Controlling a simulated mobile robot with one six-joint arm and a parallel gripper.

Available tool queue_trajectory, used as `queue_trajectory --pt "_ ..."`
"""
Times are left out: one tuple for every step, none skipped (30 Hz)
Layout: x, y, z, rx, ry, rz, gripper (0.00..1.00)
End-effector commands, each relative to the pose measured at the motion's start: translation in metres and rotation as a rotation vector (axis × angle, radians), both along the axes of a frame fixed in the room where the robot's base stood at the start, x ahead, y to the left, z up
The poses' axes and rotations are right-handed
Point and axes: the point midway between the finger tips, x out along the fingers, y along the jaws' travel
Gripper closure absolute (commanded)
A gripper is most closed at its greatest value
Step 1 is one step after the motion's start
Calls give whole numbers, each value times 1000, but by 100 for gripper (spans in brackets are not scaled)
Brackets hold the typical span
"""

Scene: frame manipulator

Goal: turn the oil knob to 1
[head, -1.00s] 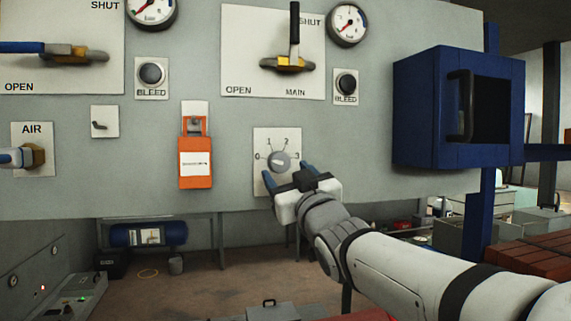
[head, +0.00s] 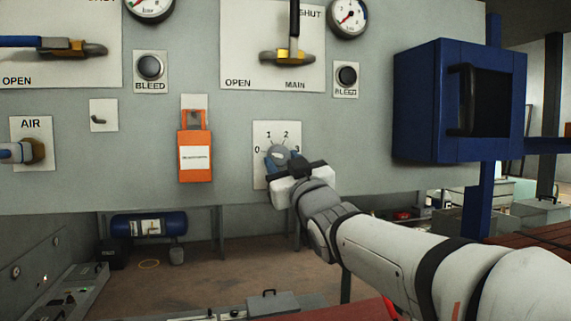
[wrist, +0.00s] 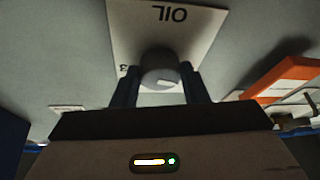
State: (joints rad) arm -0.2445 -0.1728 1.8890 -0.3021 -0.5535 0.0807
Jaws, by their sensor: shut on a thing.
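The oil knob (head: 279,152) is a round grey dial on a white plate (head: 263,130) marked 0, 1, 2 and 3. My gripper (head: 278,160) is at the knob from below and to the right in the head view, with its blue fingers on either side of it. In the wrist view the knob (wrist: 160,70) sits between the two blue fingers (wrist: 160,86), and the plate reads OIL upside down. The gripper is shut on the knob. A pale mark shows on the knob's face in the wrist view; which number it points to I cannot tell.
An orange tag box (head: 195,157) hangs on the panel left of the plate. Valve handles, bleed buttons (head: 347,76) and gauges fill the panel above.

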Motion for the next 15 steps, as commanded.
queue_trajectory --pt "0 0 0 0 0 0 82" --pt "0 0 0 0 0 0 83" --pt "0 0 0 1 0 0 83" --pt "0 0 0 1 0 0 83" --pt "0 0 -1 3 1 0 83" --pt "0 0 -1 6 1 1 83" --pt "0 1 -2 10 3 1 83" --pt "0 1 -2 15 3 2 83" --pt "-1 1 -3 24 6 2 83" --pt "-1 1 -4 32 8 1 83" --pt "-1 2 -4 43 12 2 83" --pt "-1 2 -5 59 15 3 83" --pt "-1 2 -6 74 19 4 83" --pt "-1 3 -7 88 23 4 83" --pt "-1 3 -7 113 30 3 83"
